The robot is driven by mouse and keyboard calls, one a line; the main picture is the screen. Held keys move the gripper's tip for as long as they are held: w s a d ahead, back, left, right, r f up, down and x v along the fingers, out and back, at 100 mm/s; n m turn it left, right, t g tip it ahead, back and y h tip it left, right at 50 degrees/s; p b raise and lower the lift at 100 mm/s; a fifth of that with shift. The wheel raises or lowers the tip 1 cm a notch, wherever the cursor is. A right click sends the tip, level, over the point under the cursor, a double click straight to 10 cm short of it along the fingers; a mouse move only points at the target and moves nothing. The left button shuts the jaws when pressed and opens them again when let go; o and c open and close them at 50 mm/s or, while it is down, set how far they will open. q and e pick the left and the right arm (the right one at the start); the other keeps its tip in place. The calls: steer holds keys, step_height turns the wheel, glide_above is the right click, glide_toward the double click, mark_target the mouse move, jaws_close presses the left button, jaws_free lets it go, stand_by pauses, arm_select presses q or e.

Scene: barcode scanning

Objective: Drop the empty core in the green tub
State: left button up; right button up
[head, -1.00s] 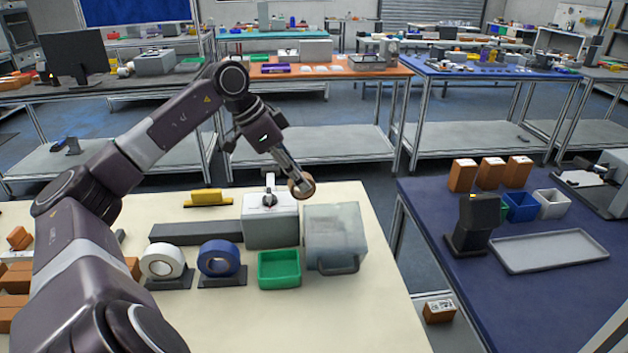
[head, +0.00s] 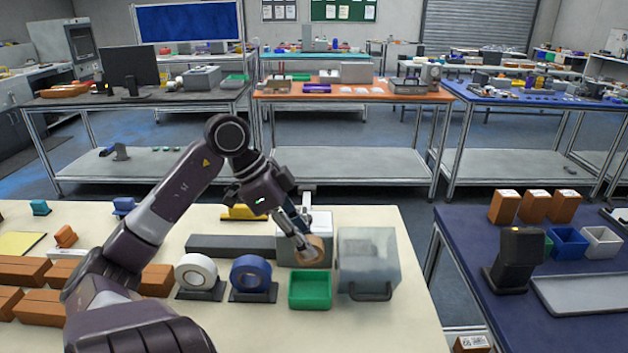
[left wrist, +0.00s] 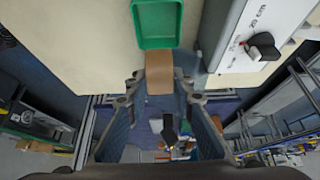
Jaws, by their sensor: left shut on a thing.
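The green tub (head: 310,303) stands on the cream table in the head view and looks empty. In the left wrist view the green tub (left wrist: 158,42) is at the top, just beyond the fingertips. My left gripper (head: 303,240) is shut on the brown, ring-shaped empty core (head: 311,250). It holds the core in the air behind and above the tub in the head view. In the left wrist view the core (left wrist: 160,73) sits between the fingertips of my left gripper (left wrist: 160,85). My right gripper is not in view.
A grey box machine (head: 290,236) stands behind the tub, and a clear bin (head: 368,262) stands to its right. A blue tape roll (head: 250,274) and a white tape roll (head: 196,272) stand to its left. The table's front middle is clear.

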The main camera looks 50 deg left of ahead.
arm_select(q)
steer(key=shift+f, duration=5)
steer(key=o, duration=0.5)
steer(key=shift+o, duration=0.2)
steer(key=shift+r, duration=0.15)
step_height(320, 180, up, 5)
steer(key=p, duration=0.5)
steer(key=shift+p, duration=0.35)
